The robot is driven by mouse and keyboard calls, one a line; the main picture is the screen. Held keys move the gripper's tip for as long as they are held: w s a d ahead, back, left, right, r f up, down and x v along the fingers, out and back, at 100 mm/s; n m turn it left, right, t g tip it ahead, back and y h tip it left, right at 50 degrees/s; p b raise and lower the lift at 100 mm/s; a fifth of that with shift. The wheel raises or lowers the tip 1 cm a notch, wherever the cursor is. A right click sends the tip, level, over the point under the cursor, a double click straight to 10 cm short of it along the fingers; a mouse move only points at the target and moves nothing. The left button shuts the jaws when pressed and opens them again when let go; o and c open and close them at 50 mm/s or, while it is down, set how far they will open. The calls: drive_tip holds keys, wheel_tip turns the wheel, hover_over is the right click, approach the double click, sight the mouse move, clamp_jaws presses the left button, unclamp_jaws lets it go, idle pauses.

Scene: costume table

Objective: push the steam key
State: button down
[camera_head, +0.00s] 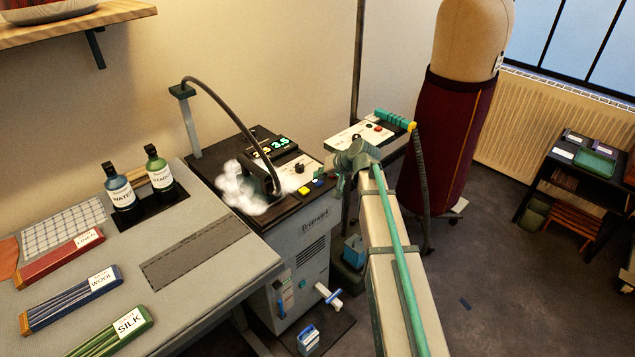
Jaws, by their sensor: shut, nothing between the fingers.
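The steam station (314,228) is a grey cabinet with a dark top. A yellow key (304,190) and a blue key (318,183) sit at the front right of its top. I cannot read which is the steam key. My gripper (336,186) is shut and empty, small in view, just right of the blue key. I cannot tell whether it touches a key. A dark iron (268,181) stands on the station, with white steam (238,188) around it. A lit display (271,147) and a black knob (299,168) are behind the keys.
A curved hose (228,112) arches over the station. The ironing table (225,281) with bottles and fabric bundles lies left. A second panel (358,136) with a red button and a teal-handled tool (392,119) stands behind my arm. A dress form (455,130) is at the right.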

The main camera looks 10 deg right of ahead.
sight(320, 182)
drive_tip(key=shift+f, duration=0.4)
drive_tip(key=shift+r, duration=0.15)
idle(0.4)
drive_tip(key=shift+r, duration=0.8)
drive_tip(key=shift+r+p, duration=0.1)
drive_tip(key=shift+p, duration=0.2)
wheel_tip(320, 182, up, 6)
drive_tip(key=p, duration=0.2)
drive_tip(key=shift+p, duration=0.4)
